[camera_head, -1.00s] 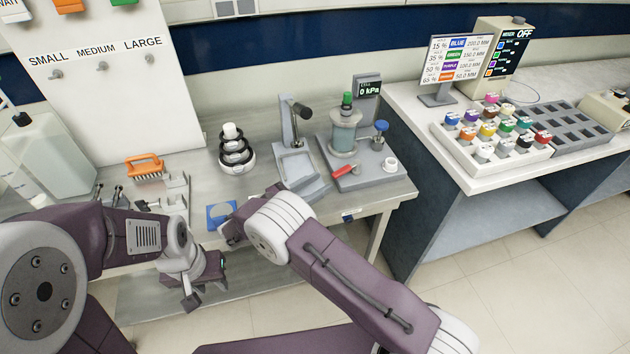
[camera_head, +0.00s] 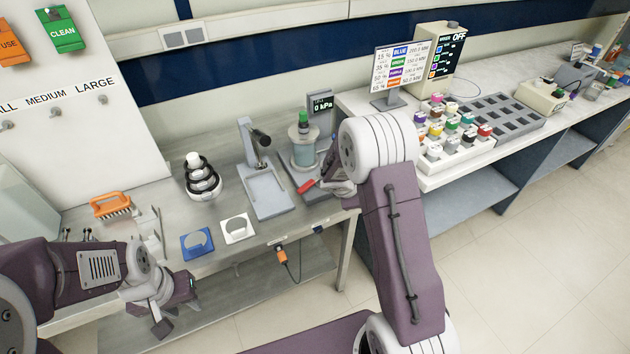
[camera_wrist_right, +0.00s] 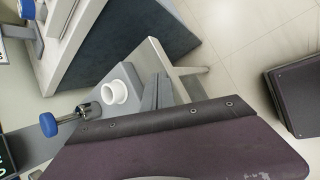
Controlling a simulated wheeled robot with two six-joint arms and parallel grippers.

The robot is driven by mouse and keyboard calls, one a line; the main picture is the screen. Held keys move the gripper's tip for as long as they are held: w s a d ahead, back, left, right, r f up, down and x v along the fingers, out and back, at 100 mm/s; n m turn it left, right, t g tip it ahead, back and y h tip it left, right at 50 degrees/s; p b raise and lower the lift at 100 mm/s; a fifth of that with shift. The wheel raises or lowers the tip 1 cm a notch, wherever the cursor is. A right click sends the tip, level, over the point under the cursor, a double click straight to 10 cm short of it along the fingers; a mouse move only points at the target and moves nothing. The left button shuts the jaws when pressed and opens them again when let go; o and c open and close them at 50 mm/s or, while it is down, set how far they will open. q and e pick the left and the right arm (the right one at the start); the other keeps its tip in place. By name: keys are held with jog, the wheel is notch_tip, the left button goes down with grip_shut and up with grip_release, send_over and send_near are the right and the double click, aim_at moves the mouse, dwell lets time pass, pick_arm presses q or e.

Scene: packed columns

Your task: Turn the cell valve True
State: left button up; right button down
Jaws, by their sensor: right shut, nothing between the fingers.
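The cell is a glass column (camera_head: 304,150) with a green cap, upright on a grey base at the bench's right end. A red valve handle (camera_head: 307,185) shows at the base's front. The cell display (camera_head: 321,104) reads 0 kPa. A blue knob (camera_wrist_right: 48,124) on a metal stem shows in the right wrist view, beside a white cup-like port (camera_wrist_right: 114,92). My right gripper (camera_wrist_right: 158,92) is shut and empty, just past the port in that view. In the head view my right arm hides the knob and port. My left gripper (camera_head: 177,312) hangs at the bench's front, its jaws unclear.
A grey stand (camera_head: 267,190), a white-and-black ringed object (camera_head: 202,180) and an orange brush (camera_head: 111,205) stand on the bench. Blue (camera_head: 197,243) and white (camera_head: 237,229) squares lie in front. A bottle rack (camera_head: 455,140) is on the right counter.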

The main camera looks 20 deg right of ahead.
aim_at(311, 186)
jog(key=s+a+r+m+t+y+p, duration=0.5)
jog(key=s+a+r+m+y, duration=0.25)
jog(key=r+m+y, duration=0.35)
jog(key=w+a+f, duration=0.1)
jog(key=w+f, duration=0.1)
jog(key=w+a+f+n+b, duration=0.1)
jog(key=w+f, duration=0.1)
jog(key=w+a+f+n+b, duration=0.1)
jog(key=w+f, duration=0.1)
jog(key=shift+f+h, duration=0.1)
jog(key=shift+h, duration=0.2)
jog(key=shift+w+a+p, duration=0.15)
jog(key=shift+w+a, duration=0.2)
jog(key=shift+w, duration=0.3)
jog(key=shift+w+a+p, duration=0.15)
jog(key=shift+w+a, duration=0.2)
jog(key=shift+w, duration=0.3)
jog(key=shift+w+a+p, duration=0.15)
jog(key=shift+w+a, duration=0.2)
jog(key=shift+w, duration=0.3)
